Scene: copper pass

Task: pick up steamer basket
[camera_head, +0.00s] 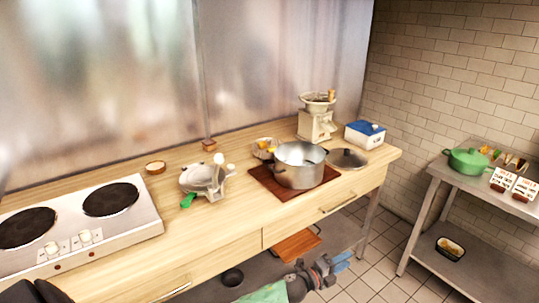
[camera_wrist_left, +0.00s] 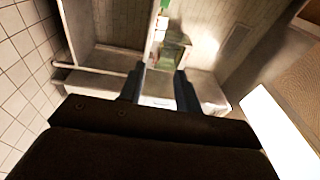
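No thing is plainly recognisable as the steamer basket. A steel pot (camera_head: 300,172) stands on a brown board on the wooden counter, with something pale inside that I cannot make out. A silvery round metal piece (camera_head: 197,178) with white knobs beside it sits left of the pot; I cannot tell if it is the basket.
A two-plate cooker (camera_head: 70,228) fills the counter's left. A lid (camera_head: 347,158), a blue-topped box (camera_head: 365,134) and a grinder-like machine (camera_head: 316,122) stand near the pot. A green pot (camera_head: 468,161) is on the steel table at right. Tiled floor lies open between.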

